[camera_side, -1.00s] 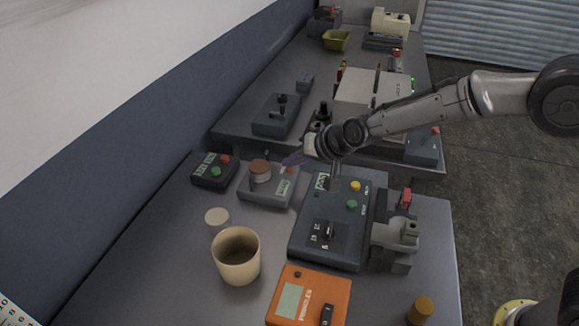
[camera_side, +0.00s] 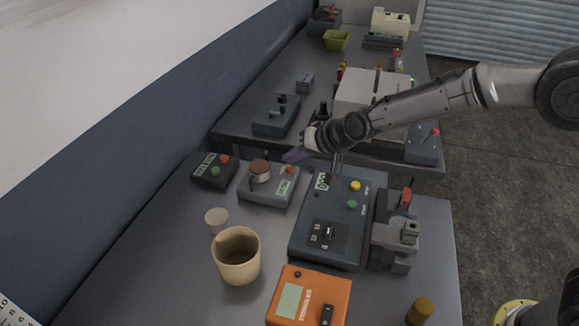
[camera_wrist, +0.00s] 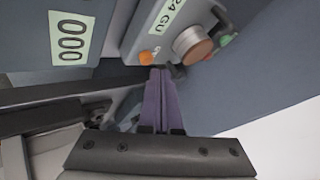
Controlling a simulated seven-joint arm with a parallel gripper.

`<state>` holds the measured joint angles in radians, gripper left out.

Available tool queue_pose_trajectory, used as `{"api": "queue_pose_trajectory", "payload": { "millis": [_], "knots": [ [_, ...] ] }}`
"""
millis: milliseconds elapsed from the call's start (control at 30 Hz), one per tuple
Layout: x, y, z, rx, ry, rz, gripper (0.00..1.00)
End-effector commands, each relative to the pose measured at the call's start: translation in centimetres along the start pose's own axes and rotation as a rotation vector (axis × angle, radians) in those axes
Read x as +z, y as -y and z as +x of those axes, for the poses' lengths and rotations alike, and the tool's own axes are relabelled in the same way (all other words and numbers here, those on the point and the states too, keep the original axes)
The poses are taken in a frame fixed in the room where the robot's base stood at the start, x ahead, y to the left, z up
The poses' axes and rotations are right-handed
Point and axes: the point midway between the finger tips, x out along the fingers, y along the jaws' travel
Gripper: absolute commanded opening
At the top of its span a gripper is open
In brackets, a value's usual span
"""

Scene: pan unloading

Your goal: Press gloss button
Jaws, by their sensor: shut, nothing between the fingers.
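A brown-capped metal cylinder (camera_side: 259,171) stands on the box beside the button. My gripper (camera_side: 290,157) has its purple fingers together and empty. The fingertips (camera_wrist: 158,72) appear very close to the button; I cannot tell whether they touch it.
A dark control box (camera_side: 318,205) with yellow and green buttons stands to the right. A black box (camera_side: 208,172) with red and green buttons is to the left. A beige cup (camera_side: 237,257) and an orange meter (camera_side: 308,298) stand in front.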

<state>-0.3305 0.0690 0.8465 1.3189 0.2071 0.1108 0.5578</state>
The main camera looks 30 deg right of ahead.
Motion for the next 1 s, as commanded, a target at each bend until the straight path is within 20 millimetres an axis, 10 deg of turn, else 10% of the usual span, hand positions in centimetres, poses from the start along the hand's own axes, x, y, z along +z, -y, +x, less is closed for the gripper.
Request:
{"api": "queue_pose_trajectory", "payload": {
  "millis": [1000],
  "knots": [
    [-2.6,2.6,-3.6,-0.001,-0.001,0.001,0.0]
  ]
}}
